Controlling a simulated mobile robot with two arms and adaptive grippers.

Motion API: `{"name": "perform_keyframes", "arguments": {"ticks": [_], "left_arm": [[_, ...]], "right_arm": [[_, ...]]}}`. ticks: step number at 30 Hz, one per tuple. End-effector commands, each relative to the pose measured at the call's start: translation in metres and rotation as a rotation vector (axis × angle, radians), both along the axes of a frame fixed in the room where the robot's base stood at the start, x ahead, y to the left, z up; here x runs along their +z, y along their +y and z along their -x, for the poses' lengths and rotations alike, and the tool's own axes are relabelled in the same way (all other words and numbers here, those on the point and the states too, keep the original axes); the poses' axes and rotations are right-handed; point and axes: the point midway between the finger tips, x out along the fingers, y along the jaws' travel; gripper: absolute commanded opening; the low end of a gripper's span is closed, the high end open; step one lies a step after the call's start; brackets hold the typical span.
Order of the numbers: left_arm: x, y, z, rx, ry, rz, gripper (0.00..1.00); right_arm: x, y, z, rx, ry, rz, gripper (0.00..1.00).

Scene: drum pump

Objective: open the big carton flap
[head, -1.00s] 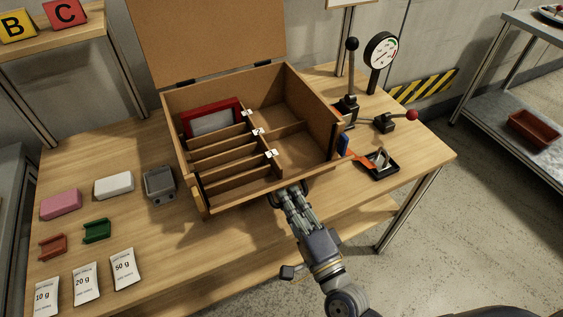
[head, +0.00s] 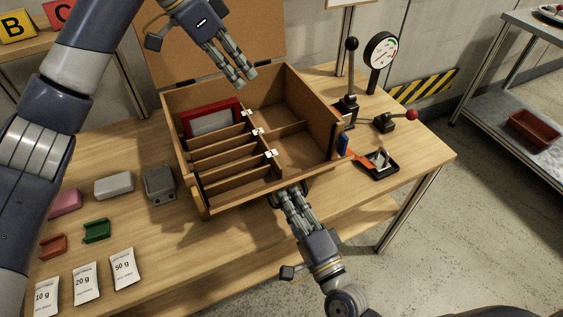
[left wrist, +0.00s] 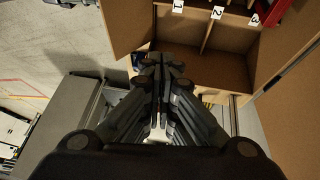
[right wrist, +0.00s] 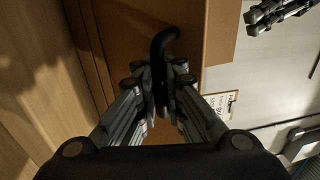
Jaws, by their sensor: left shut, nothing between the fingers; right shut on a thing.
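The big carton (head: 325,130) stands on the table with its inside in view. Its large brown flap (head: 268,38) stands raised along the back edge, partly hidden by my left arm. My left gripper (head: 246,80) is shut and empty, above the carton's back part in front of the flap. In the left wrist view its closed fingers (left wrist: 165,68) point toward the carton's inside. My right gripper (head: 287,190) is at the carton's front wall, shut on a black curved handle (right wrist: 165,40), which shows between its fingers in the right wrist view.
Inside the carton are dividers with white number tags and a red-framed panel (head: 212,121). Left on the table are a grey block (head: 159,184), a white block (head: 114,185) and weight packets (head: 124,268). Right are a lever (head: 350,75), a gauge (head: 381,50) and a black tray (head: 379,165).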

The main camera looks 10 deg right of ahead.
Motion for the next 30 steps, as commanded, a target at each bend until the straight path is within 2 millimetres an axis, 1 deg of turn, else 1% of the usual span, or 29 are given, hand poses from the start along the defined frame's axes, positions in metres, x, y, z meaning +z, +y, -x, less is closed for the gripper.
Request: {"name": "perform_keyframes", "arguments": {"ticks": [1,3,6,9,14,26,30], "left_arm": [[-0.015,-0.006,0.011,-0.036,0.051,-0.025,0.0],[-0.031,-0.011,0.024,-0.073,0.107,-0.047,0.0],[-0.045,-0.015,0.037,-0.105,0.163,-0.067,0.0],[-0.054,-0.018,0.043,-0.118,0.19,-0.077,0.0],[-0.071,-0.024,0.048,-0.122,0.197,-0.08,0.0],[-0.146,-0.057,0.065,-0.12,0.196,-0.079,0.0],[-0.156,-0.061,0.08,-0.121,0.192,-0.078,0.0]], "right_arm": [[0.003,-0.001,0.0,-0.004,-0.006,-0.005,0.0],[0.003,-0.001,0.0,-0.004,-0.006,-0.005,0.0],[0.003,-0.001,0.0,-0.004,-0.006,-0.005,0.0],[0.003,-0.001,0.0,-0.004,-0.007,-0.005,0.0],[0.003,-0.001,0.0,-0.004,-0.007,-0.005,0.0],[0.004,-0.001,0.0,-0.005,-0.007,-0.005,0.0],[0.004,-0.001,0.0,-0.005,-0.007,-0.004,0.0]]}}
